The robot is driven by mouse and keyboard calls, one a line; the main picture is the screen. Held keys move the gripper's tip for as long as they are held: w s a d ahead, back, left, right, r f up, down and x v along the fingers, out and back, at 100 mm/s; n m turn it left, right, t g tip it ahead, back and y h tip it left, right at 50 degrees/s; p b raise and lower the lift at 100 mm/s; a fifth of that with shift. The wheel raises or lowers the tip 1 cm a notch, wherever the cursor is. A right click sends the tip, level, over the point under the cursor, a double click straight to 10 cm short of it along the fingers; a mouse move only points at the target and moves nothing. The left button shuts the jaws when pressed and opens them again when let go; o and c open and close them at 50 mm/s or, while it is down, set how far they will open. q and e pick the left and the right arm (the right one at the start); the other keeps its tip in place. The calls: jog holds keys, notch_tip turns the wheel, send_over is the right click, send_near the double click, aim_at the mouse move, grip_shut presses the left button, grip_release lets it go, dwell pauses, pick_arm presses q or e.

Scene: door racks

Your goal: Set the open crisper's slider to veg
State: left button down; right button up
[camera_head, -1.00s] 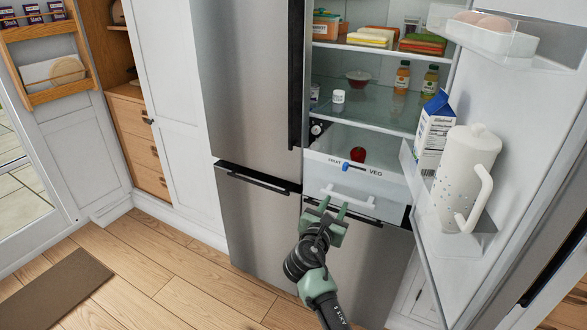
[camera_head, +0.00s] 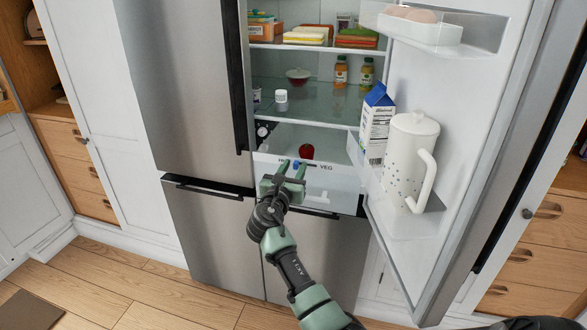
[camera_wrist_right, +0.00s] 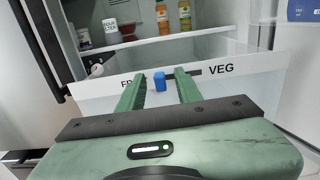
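The open crisper (camera_head: 340,190) is the clear-fronted drawer at the bottom of the fridge, with a red fruit inside it. Its blue slider (camera_wrist_right: 159,82) sits on a dark track on the front edge, between the partly hidden FRUIT label and the VEG label (camera_wrist_right: 221,69). The slider is nearer the FRUIT end. My right gripper (camera_head: 292,170) is open at the crisper front. In the right wrist view its green fingers (camera_wrist_right: 160,85) stand on either side of the slider, with gaps showing. My left gripper is not in view.
The fridge door (camera_head: 470,120) stands open at the right, its shelf holding a white pitcher (camera_head: 410,160) and a milk carton (camera_head: 376,122). Bottles stand on the shelf above the crisper. A closed steel door (camera_head: 190,90) is to the left.

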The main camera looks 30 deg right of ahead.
grip_shut()
dwell(1.4)
